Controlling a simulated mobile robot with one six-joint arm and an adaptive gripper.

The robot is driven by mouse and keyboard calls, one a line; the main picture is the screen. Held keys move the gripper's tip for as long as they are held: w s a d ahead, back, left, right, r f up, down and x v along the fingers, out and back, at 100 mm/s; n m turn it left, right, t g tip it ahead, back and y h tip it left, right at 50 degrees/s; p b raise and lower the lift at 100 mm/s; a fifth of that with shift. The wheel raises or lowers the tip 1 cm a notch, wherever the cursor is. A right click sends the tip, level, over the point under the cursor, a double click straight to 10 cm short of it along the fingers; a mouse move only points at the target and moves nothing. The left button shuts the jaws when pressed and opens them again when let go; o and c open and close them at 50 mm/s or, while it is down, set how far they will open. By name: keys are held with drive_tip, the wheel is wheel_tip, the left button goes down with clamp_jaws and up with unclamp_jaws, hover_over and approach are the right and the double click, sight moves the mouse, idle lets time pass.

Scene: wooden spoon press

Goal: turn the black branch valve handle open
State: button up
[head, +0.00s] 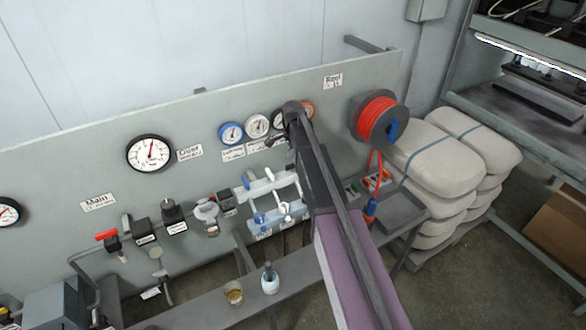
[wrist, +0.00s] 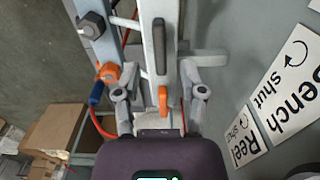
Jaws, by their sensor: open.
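My gripper (wrist: 160,68) is open in the wrist view, one finger on each side of a pale bar. A long black handle (wrist: 160,45) lies along that bar, between and just beyond the fingertips. I cannot tell whether the fingers touch it. A small orange piece (wrist: 163,101) sits nearer the palm, between the fingers. In the head view my gripper (head: 280,142) is at the panel, near the small gauges. My arm hides the black handle and the right part of the branch valves there.
Labels reading "Bench shut" (wrist: 290,85) and "Reel shut" (wrist: 245,138) carry turn arrows. A manifold with a blue handle (head: 259,218) stands left of my arm. A red-handled valve (head: 106,236) is farther left. The orange hose reel (head: 378,121) and stacked sacks (head: 440,155) are right.

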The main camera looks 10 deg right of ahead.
sight(293, 166)
drive_tip(key=shift+f+b, duration=1.45)
drive_tip(key=shift+f, duration=0.35)
clamp_jaws()
